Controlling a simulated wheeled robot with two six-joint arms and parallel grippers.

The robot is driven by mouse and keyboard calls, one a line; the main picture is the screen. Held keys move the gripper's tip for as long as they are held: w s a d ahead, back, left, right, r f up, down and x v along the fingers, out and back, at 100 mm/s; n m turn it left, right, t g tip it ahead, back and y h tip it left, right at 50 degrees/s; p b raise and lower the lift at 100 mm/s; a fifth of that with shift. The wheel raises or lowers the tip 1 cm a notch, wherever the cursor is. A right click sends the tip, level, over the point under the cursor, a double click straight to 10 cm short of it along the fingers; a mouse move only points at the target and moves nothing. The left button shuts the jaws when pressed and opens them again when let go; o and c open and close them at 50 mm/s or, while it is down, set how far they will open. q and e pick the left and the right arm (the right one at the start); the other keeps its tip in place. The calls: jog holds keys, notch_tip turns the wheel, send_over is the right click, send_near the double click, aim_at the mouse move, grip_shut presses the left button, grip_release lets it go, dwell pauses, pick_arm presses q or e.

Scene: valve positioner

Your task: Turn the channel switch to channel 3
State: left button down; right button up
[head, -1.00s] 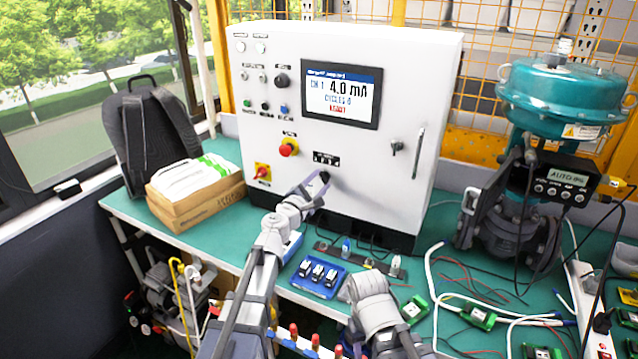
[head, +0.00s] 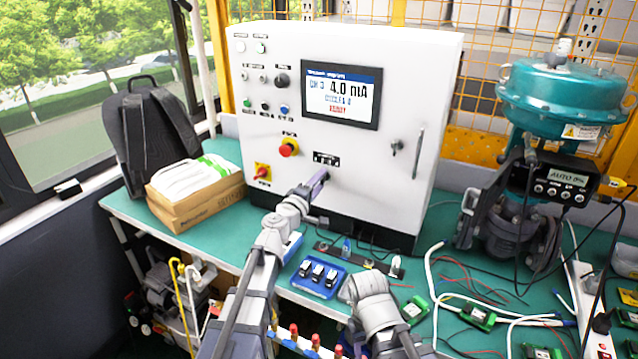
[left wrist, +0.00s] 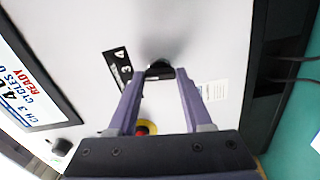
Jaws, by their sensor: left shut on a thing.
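The channel switch is a small dark knob (left wrist: 158,69) low on the white cabinet's front, below a black number label (head: 326,159). In the head view my left gripper (head: 322,176) covers it. In the left wrist view the two purple fingers of my left gripper (left wrist: 158,74) stand on either side of the knob, shut on it. The label (left wrist: 118,66) beside the knob shows a 3 and a 4; the rest is hard to read. The cabinet screen (head: 341,94) reads CH 3, 4.0 mA. The screen also shows in part in the left wrist view (left wrist: 30,80). My right gripper is not seen.
A blue tray (head: 318,279) with small parts lies on the green bench below. A teal valve actuator (head: 560,95) stands at right, with cables and green boards before it.

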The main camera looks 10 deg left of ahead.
pick_arm(q)
jog(key=shift+m, duration=0.7)
jog(key=shift+c, duration=1.6)
grip_release()
jog(key=shift+s, duration=0.1)
jog(key=v, duration=0.7)
jog(key=shift+s, duration=0.3)
jog(key=shift+a, duration=0.15)
